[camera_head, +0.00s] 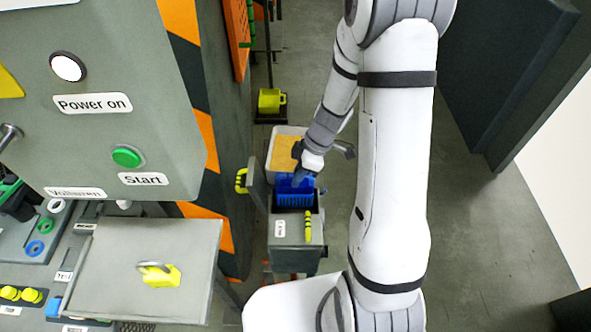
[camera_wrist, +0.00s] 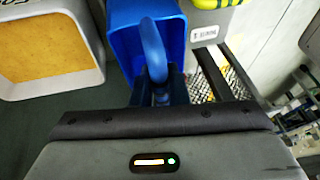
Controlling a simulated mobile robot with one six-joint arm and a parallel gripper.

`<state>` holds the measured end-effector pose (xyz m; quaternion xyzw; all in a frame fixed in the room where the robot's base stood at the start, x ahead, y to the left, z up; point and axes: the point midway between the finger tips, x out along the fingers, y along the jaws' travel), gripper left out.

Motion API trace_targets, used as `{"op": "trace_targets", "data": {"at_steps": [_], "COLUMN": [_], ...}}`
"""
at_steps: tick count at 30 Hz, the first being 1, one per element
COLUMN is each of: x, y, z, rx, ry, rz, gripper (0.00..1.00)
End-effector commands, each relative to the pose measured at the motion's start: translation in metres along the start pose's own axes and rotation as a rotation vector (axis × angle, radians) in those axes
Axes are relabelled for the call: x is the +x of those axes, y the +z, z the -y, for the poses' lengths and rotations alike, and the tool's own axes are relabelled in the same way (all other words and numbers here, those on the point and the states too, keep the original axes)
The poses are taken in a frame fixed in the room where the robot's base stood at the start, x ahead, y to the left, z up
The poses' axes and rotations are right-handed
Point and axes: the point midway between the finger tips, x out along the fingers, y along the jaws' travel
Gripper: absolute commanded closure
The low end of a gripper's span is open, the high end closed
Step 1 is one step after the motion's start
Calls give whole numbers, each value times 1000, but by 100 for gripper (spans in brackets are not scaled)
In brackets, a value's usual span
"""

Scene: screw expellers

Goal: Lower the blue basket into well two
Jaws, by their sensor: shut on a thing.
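The blue basket (camera_head: 294,198) is at the opening of a grey box (camera_head: 290,258) in the head view. Its lower part is hidden, so I cannot tell how deep it sits. In the wrist view the basket (camera_wrist: 122,30) is at the top centre, with its curved blue handle (camera_wrist: 153,50) towards me. My gripper (camera_head: 301,177) is shut on the handle; it also shows in the wrist view (camera_wrist: 160,88). The grey box bears a small label (camera_head: 280,228), too small to read surely. A lid (camera_head: 257,184) with a yellow handle stands raised on its left.
A white bin (camera_head: 292,131) with an orange-yellow inside stands just behind the basket. A second yellow handle (camera_head: 308,226) is on the box. A large grey control cabinet (camera_head: 120,90) fills the left. Floor to the right is clear.

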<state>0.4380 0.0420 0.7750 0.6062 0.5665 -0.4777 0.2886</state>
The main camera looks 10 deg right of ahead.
Motion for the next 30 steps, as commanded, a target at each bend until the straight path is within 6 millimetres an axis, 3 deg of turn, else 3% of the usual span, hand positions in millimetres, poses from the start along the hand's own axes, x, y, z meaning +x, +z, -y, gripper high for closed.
{"op": "trace_targets", "data": {"at_steps": [30], "x": [89], "y": [37], "z": [-19], "rx": [0], "ry": [0], "rz": [0], "gripper": [100]}}
